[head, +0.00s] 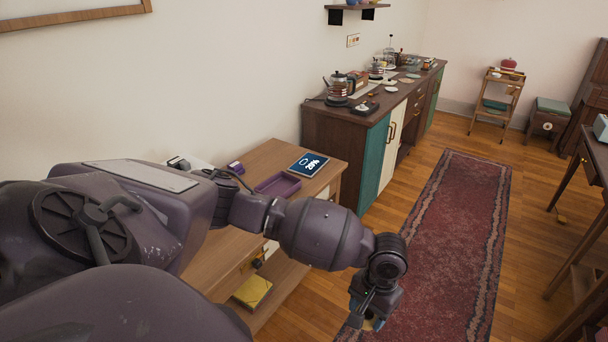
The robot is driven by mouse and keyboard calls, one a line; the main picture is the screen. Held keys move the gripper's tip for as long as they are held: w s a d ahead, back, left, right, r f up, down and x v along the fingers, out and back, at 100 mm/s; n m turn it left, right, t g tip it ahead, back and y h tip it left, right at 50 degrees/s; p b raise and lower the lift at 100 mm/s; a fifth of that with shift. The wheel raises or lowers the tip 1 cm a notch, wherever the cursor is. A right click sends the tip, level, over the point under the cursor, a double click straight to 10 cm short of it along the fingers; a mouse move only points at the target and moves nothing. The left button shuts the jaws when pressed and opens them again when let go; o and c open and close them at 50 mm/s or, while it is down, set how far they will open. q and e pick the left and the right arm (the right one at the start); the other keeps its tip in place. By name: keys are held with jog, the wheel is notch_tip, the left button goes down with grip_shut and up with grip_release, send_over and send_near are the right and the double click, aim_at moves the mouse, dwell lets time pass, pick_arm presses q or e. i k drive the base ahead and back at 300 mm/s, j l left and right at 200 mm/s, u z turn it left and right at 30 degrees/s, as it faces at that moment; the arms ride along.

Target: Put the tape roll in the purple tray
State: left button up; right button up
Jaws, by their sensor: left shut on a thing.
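The purple tray (278,184) lies on the wooden side table against the left wall, and it looks empty. My left gripper (371,319) points down over the floor and the rug's near end, to the right of the table and well away from the tray. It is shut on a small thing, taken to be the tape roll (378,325). My right gripper is out of view.
The wooden table (262,158) also bears a dark tablet (308,164) and a small purple box (235,168). A yellow book (252,291) lies on its lower shelf. A long sideboard (345,128) stands beyond. The red rug (455,220) is clear.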

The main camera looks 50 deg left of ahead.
aim_at(284, 187)
jog(key=i+l+u, duration=0.1)
jog(key=i+u, duration=0.15)
jog(key=i, duration=0.8)
jog(key=i+u, duration=0.2)
jog(key=i, duration=0.3)
jog(key=i+l+u, duration=0.25)
jog(key=i, duration=0.25)
jog(key=i+u, duration=0.65)
jog(key=u, duration=0.25)
jog(key=i+l+u, duration=0.1)
jog(key=i+u, duration=0.15)
jog(key=u, duration=0.25)
jog(key=i+l+u, duration=0.15)
jog(key=u, duration=0.35)
jog(key=i+l+u, duration=0.5)
jog(key=u, duration=0.15)
